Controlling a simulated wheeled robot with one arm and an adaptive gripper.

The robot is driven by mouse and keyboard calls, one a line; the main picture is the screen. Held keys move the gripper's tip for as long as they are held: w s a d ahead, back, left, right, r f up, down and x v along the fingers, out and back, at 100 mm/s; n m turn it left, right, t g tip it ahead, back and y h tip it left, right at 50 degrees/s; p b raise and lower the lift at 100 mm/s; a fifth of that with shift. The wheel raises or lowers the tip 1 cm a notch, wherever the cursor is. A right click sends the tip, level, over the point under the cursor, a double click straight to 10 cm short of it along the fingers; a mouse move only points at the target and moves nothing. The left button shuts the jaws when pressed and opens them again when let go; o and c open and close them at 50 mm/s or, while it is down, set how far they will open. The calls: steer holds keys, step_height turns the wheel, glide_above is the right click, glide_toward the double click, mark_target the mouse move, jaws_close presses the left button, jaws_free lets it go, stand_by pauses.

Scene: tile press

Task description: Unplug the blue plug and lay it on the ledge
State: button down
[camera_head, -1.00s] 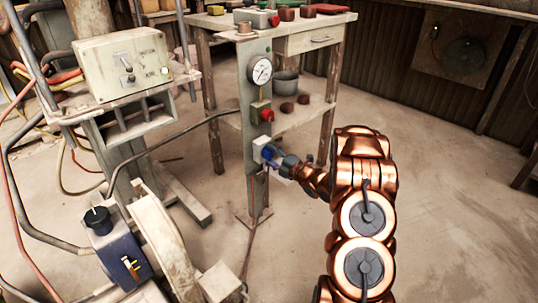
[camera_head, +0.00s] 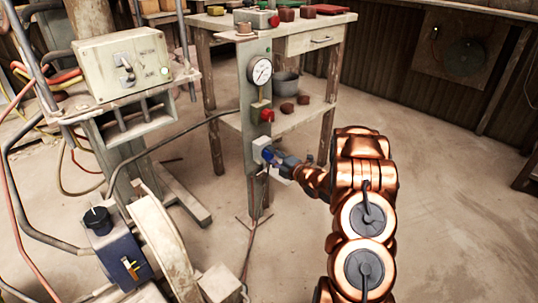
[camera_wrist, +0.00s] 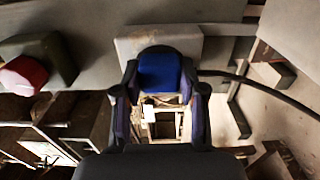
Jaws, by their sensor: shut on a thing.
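The blue plug (camera_head: 267,154) is at the pale socket box (camera_head: 261,146) on the grey post. My gripper (camera_head: 277,158) is shut on it from the right. In the wrist view the blue plug (camera_wrist: 159,74) sits between the two dark fingers, in front of the pale socket box (camera_wrist: 185,43). I cannot tell whether its pins are in the socket. A small pale surface (camera_head: 284,178) shows just below my gripper and may be the ledge; my gripper partly hides it.
A red button (camera_head: 267,115) and a gauge (camera_head: 260,71) are above the socket on the post. A workbench (camera_head: 309,42) with blocks and a pot stands behind. A control box (camera_head: 122,66) and a dark cable are at left. The floor to the right is clear.

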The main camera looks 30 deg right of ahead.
mark_target(271, 155)
steer(key=shift+s, duration=0.1)
steer(key=shift+b+v, duration=1)
steer(key=shift+v, duration=1.85)
steer(key=shift+r, duration=0.1)
